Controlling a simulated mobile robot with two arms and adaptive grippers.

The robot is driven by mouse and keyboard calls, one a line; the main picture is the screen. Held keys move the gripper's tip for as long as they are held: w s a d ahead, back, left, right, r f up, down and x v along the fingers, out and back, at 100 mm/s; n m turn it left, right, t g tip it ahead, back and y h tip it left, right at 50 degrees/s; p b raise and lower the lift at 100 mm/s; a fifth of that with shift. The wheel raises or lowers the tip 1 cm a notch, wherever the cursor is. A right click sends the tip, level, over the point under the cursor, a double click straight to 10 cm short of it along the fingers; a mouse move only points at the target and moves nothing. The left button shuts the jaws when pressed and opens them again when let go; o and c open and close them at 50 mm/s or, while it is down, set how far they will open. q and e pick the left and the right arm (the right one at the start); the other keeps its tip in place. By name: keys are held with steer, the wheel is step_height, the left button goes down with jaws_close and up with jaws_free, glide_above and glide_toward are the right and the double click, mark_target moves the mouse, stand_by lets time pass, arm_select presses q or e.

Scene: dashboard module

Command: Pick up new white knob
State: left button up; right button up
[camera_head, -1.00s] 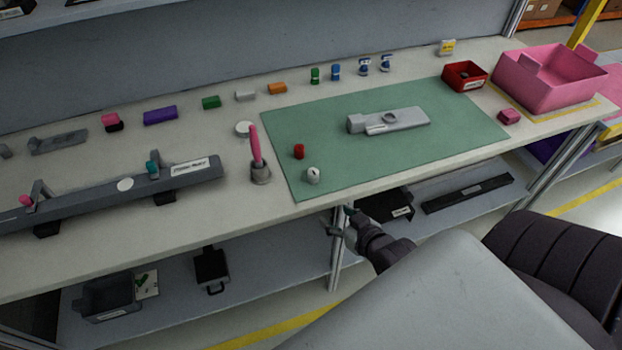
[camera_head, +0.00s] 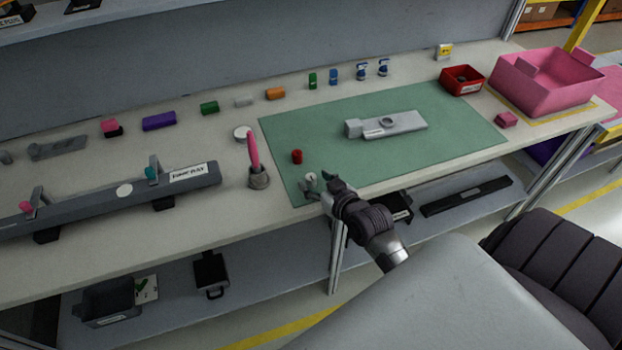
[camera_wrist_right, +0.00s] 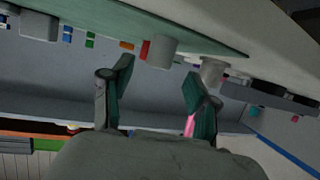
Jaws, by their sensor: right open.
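The white knob (camera_head: 311,178) stands on the front left part of the green mat (camera_head: 450,145), partly hidden by my right gripper (camera_head: 318,186). My right gripper is open at the mat's front edge, close to the knob. In the right wrist view, which is upside down, the white knob (camera_wrist_right: 163,50) lies ahead between the directions of the two open fingers (camera_wrist_right: 158,82), with space between them. I cannot tell whether a finger touches it. A red knob (camera_head: 297,156) stands just behind the white one. My left gripper is not in view.
The grey module (camera_head: 405,124) lies on the mat. A grey cup with a pink pen (camera_head: 258,178) stands left of the knob. A red bin (camera_head: 463,80) and pink crate (camera_head: 545,85) stand at right. Several coloured blocks line the back.

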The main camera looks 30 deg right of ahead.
mark_target(310, 176)
steer(key=x, duration=0.3)
steer(key=shift+w+d+f, duration=0.15)
steer(key=shift+w+d, duration=0.05)
steer(key=shift+w, duration=0.05)
steer(key=shift+c, duration=0.2)
steer(key=c, duration=0.9)
